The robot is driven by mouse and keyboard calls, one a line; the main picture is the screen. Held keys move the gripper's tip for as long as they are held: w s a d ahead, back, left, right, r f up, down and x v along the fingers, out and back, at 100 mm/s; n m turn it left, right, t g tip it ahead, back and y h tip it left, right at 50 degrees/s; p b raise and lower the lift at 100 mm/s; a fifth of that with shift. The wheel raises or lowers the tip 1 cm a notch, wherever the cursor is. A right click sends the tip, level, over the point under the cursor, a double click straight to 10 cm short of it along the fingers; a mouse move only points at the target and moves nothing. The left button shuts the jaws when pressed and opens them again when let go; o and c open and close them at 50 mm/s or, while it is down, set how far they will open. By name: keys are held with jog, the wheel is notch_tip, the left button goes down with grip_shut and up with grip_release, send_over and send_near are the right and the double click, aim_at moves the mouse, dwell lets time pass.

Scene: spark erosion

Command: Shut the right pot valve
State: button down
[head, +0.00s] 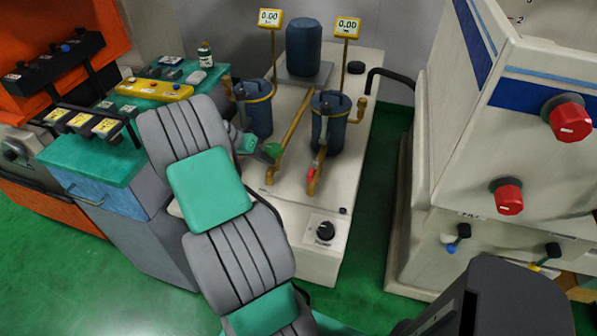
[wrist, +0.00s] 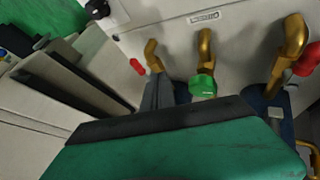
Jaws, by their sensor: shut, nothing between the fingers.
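The right pot (head: 328,125) is a dark blue cylinder on the white machine top. Its brass outlet pipe (head: 315,184) carries a valve with a red handle (head: 311,173). In the wrist view this red handle (wrist: 138,66) is at the left, beside its brass pipe (wrist: 151,52). My gripper (wrist: 163,86) is shut and empty, its grey fingers showing just beyond the green hand, close to that handle in the picture; I cannot tell whether they touch. In the head view my arm hides most of the gripper. The green hand covers the bottom of the wrist view.
A green valve handle (wrist: 203,86) sits on the middle brass pipe (wrist: 205,48). Another red handle (wrist: 307,60) is at the right, by the left pot's pipe. The left pot (head: 257,112) stands near my arm. A power knob (head: 325,231) is at the machine's front.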

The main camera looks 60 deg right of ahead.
aim_at(313, 172)
jog(key=shift+f, duration=0.1)
jog(key=s+d+f+p, duration=0.2)
jog(key=s+d+f, duration=0.3)
jog(key=s+f, duration=0.2)
jog(key=shift+s+d, duration=0.15)
jog(key=shift+s, duration=0.4)
jog(key=shift+s, duration=0.1)
jog(key=shift+s+n, duration=0.1)
jog(key=shift+n, duration=0.3)
